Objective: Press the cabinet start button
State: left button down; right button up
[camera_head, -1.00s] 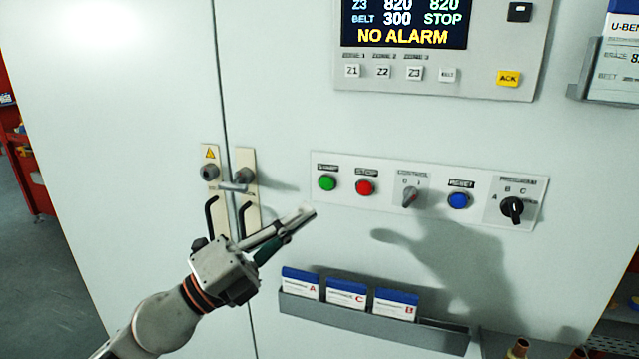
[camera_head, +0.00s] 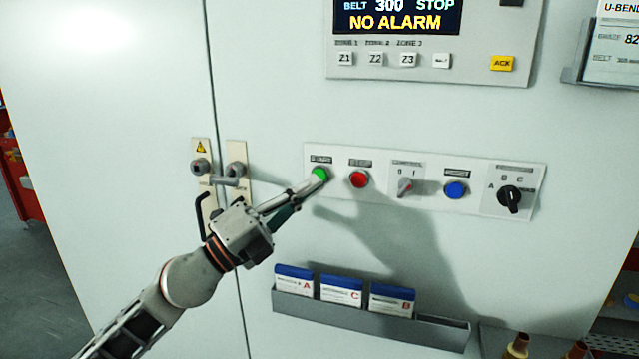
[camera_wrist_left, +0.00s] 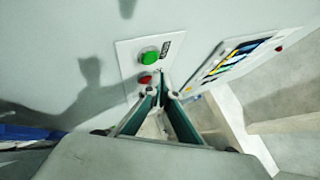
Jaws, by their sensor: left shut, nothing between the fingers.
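The green start button (camera_head: 320,174) is at the left end of the control strip (camera_head: 430,205) on the pale cabinet. It also shows in the left wrist view (camera_wrist_left: 149,57), just beyond the fingertips. My left gripper (camera_head: 316,184) is shut and empty. In the head view its tips overlap the lower edge of the green button; I cannot tell whether they touch it. In the left wrist view the closed fingers (camera_wrist_left: 163,88) end near the red button (camera_wrist_left: 145,79), with the green one farther up. My right gripper is not in view.
Right of the start button are the red stop button (camera_head: 359,179), a control switch (camera_head: 405,187), a blue reset button (camera_head: 455,190) and a black program knob (camera_head: 509,198). The display (camera_head: 398,18) reads NO ALARM and STOP. A card holder (camera_head: 365,318) is below; door handles (camera_head: 228,180) are left.

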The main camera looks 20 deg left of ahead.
pick_arm(q)
jog(key=shift+w, duration=0.4)
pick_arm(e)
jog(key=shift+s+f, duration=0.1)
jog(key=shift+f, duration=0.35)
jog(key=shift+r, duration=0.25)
pick_arm(q)
jog(key=shift+w, duration=0.1)
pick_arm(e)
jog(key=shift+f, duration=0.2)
pick_arm(q)
jog(key=shift+w, duration=0.35)
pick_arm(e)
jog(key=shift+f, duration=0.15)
pick_arm(q)
jog(key=shift+w+b, duration=0.45)
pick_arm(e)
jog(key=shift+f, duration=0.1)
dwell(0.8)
pick_arm(q)
jog(key=shift+s, duration=0.2)
jog(key=shift+s+p, duration=0.6)
jog(key=shift+s, duration=0.1)
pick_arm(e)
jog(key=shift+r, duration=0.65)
